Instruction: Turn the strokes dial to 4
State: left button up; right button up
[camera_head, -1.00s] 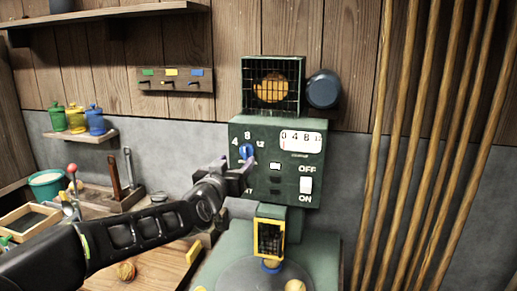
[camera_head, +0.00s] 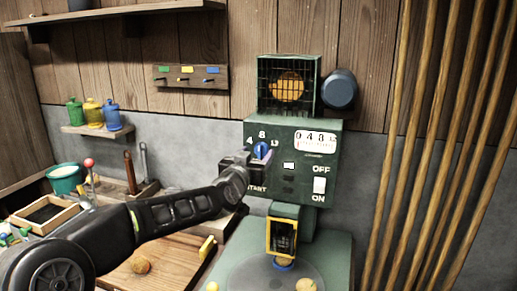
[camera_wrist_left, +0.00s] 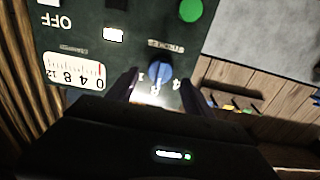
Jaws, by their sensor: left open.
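The strokes dial (camera_head: 262,150) is a blue knob on the upper left of the green machine's panel (camera_head: 300,165), with 4, 8 and 12 printed around it. In the left wrist view, which shows the panel upside down, the dial (camera_wrist_left: 159,72) appears to point towards the 8; its pointer is small. My left gripper (camera_head: 246,162) is open at the panel, just below and left of the dial in the head view. In the wrist view its fingers (camera_wrist_left: 159,86) stand either side of the dial; contact is unclear. My right gripper is not in view.
The panel also has a white OFF/ON switch (camera_head: 319,186) and a 0 to 12 gauge (camera_head: 316,141). A caged orange lamp (camera_head: 288,86) sits above. Wooden poles (camera_head: 430,150) stand at the right. A wooden tray (camera_head: 45,214) and teal bucket (camera_head: 65,178) are at the left.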

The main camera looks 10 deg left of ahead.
aim_at(260, 150)
pick_arm(q)
jog(key=shift+w, duration=1.25)
grip_shut()
